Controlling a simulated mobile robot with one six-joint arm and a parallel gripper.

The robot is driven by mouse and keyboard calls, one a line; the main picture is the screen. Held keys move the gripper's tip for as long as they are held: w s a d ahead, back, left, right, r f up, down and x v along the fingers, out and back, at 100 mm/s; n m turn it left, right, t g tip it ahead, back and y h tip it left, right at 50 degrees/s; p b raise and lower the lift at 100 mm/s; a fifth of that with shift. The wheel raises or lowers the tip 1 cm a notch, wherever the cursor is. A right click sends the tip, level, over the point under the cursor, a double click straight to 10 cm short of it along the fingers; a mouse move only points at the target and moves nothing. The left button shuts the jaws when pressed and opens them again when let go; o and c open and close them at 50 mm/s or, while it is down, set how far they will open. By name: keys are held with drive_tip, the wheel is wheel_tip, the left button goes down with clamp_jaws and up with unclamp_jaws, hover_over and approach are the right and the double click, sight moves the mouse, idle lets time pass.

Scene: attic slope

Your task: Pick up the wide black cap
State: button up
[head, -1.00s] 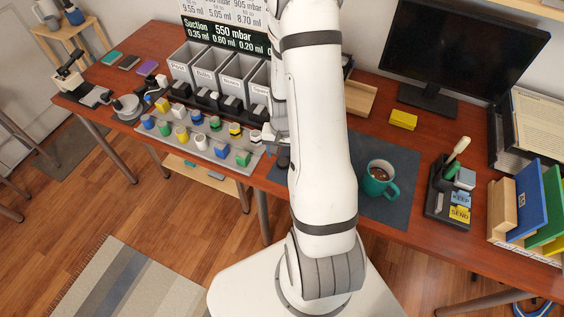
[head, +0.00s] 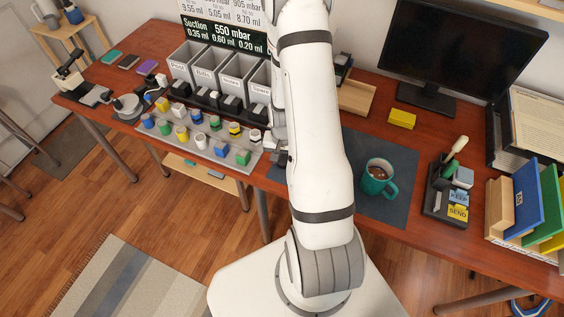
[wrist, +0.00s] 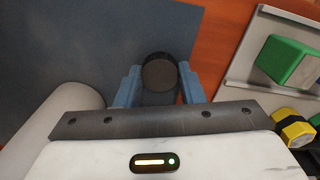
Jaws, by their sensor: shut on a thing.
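The wide black cap (wrist: 160,74) is a round dark piece in the wrist view. It sits between the two blue fingers of my gripper (wrist: 159,88), which is shut on it. Below them in the wrist view is the dark blue-grey mat (wrist: 60,45), with the wooden table to its right. How high the cap is above the surface is hard to tell. In the head view my arm hides most of the gripper and the cap.
A grey tray (head: 172,143) with several coloured pieces lies left of my arm; a green block (wrist: 288,62) is nearest. Labelled grey bins (head: 203,77) stand behind it. A teal mug (head: 374,187) stands on the mat at right, near a yellow block (head: 402,118) and a desk organizer (head: 436,200).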

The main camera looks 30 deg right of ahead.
drive_tip(key=c, duration=0.4)
drive_tip(key=shift+o, duration=0.2)
drive_tip(key=shift+r, duration=0.1)
